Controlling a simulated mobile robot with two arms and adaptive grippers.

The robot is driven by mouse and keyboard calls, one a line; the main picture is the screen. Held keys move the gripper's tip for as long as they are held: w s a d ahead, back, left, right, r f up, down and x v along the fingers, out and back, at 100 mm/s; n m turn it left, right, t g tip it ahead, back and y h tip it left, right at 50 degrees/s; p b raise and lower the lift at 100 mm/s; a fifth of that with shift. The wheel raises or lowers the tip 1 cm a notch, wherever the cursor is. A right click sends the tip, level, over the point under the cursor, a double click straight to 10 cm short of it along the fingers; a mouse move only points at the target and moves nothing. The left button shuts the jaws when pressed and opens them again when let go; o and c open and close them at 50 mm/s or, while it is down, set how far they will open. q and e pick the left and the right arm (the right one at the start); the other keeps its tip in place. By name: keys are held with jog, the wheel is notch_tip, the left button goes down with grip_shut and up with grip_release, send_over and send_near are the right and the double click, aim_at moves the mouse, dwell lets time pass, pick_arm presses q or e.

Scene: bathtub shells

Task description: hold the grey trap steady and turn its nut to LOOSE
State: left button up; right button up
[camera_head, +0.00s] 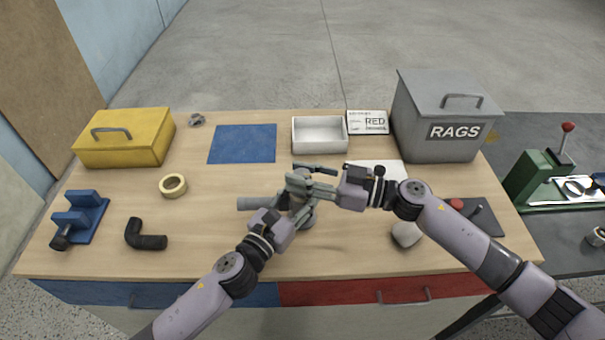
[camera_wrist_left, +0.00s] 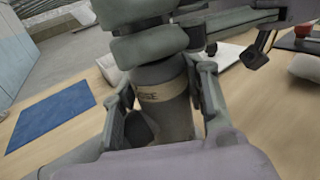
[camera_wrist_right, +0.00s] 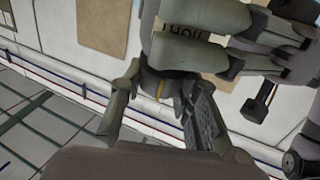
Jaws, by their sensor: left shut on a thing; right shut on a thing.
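The grey trap (camera_head: 304,218) stands on the wooden bench near the middle, mostly covered by my grippers, with a grey pipe (camera_head: 255,204) reaching left. My left gripper (camera_head: 290,208) is shut on the trap's lower body from the front. In the left wrist view its fingers flank a grey cylinder (camera_wrist_left: 176,115) with a tan band whose visible letters end in "OSE". My right gripper (camera_head: 306,190) is shut higher up, at the trap's top, where the nut is largely hidden. In the right wrist view its fingers flank a dark grey part (camera_wrist_right: 160,84) with a yellow mark.
A white tray (camera_head: 320,148), blue mat (camera_head: 243,143) and yellow box (camera_head: 125,152) stand behind. The grey RAGS bin (camera_head: 447,145) is back right. A tape roll (camera_head: 173,186) and black elbow (camera_head: 146,240) lie left. A pale rounded object (camera_head: 406,234) lies under my right arm.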

jog(key=shift+t, duration=0.3)
jog(key=m+t+h, duration=0.1)
jog(key=t, duration=0.1)
jog(key=m+t+h, duration=0.1)
jog(key=m+t, duration=0.1)
jog(key=shift+s+a+m+h, duration=0.1)
jog(key=shift+m+h, duration=0.2)
jog(key=m+t+h, duration=0.3)
jog(key=t+h, duration=0.1)
jog(key=shift+a+m+t, duration=0.15)
jog(key=shift+m+t, duration=0.15)
jog(key=shift+m, duration=0.1)
jog(key=m+t+h, duration=0.2)
jog(key=m+h, duration=0.1)
jog(key=h, duration=0.1)
jog(key=shift+r+h, duration=0.1)
jog(key=shift+h, duration=0.2)
jog(key=shift+m+t+h, duration=0.4)
jog(key=shift+m+h, duration=0.6)
jog(key=shift+h, duration=0.5)
jog(key=shift+d, duration=0.25)
jog(key=o, duration=1.2)
